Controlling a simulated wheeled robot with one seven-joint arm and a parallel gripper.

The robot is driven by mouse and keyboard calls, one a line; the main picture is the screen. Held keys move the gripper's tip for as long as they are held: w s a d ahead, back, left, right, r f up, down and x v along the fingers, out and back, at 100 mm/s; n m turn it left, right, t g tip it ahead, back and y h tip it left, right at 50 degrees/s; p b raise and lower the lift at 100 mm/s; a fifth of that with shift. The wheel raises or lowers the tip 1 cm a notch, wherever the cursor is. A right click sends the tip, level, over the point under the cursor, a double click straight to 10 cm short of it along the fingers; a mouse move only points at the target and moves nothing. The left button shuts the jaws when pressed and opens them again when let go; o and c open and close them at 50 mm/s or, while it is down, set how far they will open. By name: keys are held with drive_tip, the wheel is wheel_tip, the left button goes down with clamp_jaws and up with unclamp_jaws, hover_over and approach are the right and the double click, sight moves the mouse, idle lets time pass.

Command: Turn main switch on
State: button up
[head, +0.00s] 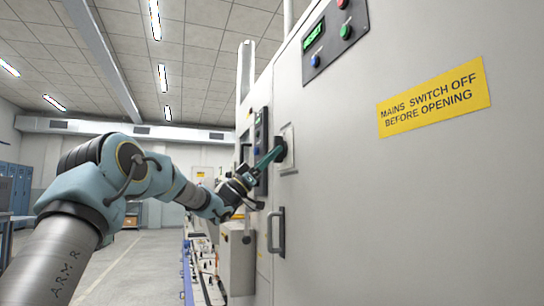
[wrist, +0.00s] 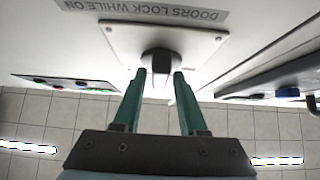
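The main switch is a black knob on a light square plate (wrist: 205,45) with a screw at its corners. The knob (wrist: 160,58) is straight ahead of my gripper in the wrist view. In the head view the knob (head: 280,150) sits on the cabinet front, and my gripper (head: 272,157) reaches it from the left. My gripper (wrist: 160,73) has its two green fingers apart, with the tips at either side of the knob. I cannot tell whether the fingertips touch it. The knob's markings are not readable.
A grey cabinet (head: 400,210) fills the right, with a yellow warning label (head: 434,98), a door handle (head: 277,232) and a button panel (head: 333,35). A label reading "DOORS LOCK WHILE ON" (wrist: 150,10) is by the plate. A grey box (head: 237,258) stands below my gripper.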

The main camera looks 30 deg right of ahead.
drive_tip(key=shift+o, duration=0.8)
drive_tip(key=b+v, duration=0.1)
drive_tip(key=v, duration=1)
drive_tip(key=shift+t, duration=0.3)
